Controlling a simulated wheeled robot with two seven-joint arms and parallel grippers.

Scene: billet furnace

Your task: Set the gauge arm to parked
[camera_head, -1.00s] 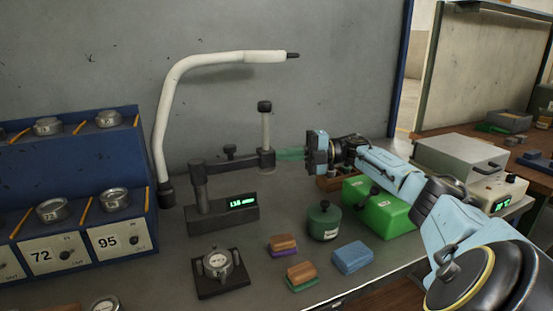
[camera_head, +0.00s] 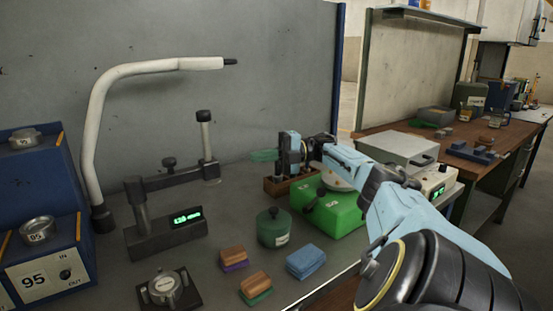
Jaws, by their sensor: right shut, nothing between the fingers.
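The gauge arm (camera_head: 180,179) is a dark horizontal bar. It runs from the post of the gauge base (camera_head: 165,235), which has a lit green display (camera_head: 187,216), to the right and slightly back. A pale upright rod with a black knob (camera_head: 205,130) stands at its free end. My left gripper is not in view.
A white bent pipe (camera_head: 95,125) rises behind the gauge. On the bench are a round dial fixture (camera_head: 167,288), coloured blocks (camera_head: 306,261), a green canister (camera_head: 273,229) and a green box (camera_head: 330,212). A blue rack (camera_head: 45,225) stands at left.

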